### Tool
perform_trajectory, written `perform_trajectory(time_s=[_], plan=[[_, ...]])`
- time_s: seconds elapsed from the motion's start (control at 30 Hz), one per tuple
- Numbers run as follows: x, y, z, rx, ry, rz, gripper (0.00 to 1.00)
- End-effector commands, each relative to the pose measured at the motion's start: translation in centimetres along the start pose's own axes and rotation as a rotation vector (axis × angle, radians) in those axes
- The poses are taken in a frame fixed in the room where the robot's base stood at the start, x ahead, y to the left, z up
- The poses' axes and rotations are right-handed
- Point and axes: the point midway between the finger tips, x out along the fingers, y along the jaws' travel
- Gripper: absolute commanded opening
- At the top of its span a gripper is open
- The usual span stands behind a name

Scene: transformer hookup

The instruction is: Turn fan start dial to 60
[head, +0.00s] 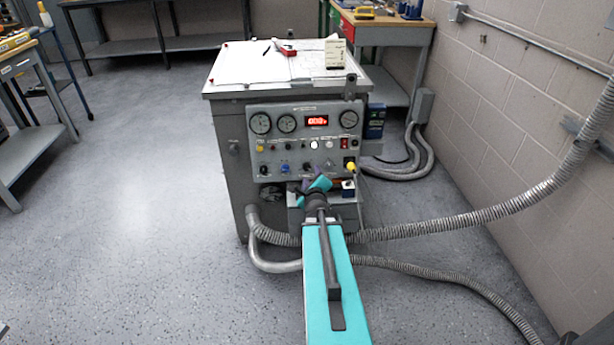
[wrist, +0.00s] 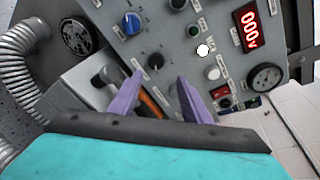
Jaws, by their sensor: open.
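The grey control panel (head: 304,140) stands upright on the front of a cabinet. It carries several small knobs, and their labels are too small to read, so I cannot tell which is the fan start dial. A blue knob (head: 285,168) is low on the panel; a blue knob also shows at upper left in the wrist view (wrist: 132,22), with a dark knob (wrist: 177,4) beside it. My gripper (wrist: 160,78) is open, its two purple fingers apart with no knob between them. In the head view my gripper (head: 318,174) is at the panel's lower edge, hiding part of it.
A red display (head: 317,121) and round gauges (head: 287,124) sit on the panel's upper part. A yellow knob (head: 351,166) is at lower right. Ribbed conduits (head: 420,229) run from the cabinet to the right. The floor at left (head: 130,220) is clear.

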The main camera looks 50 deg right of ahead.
Motion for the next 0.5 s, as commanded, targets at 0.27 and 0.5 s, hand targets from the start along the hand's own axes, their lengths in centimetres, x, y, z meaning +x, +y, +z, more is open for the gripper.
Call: perform_trajectory(time_s=[0.27,0.5], plan=[[0.42,0.14,-0.24,0.0,0.003,-0.004,0.44],[0.67,0.1,-0.27,0.001,0.006,-0.007,0.44]])
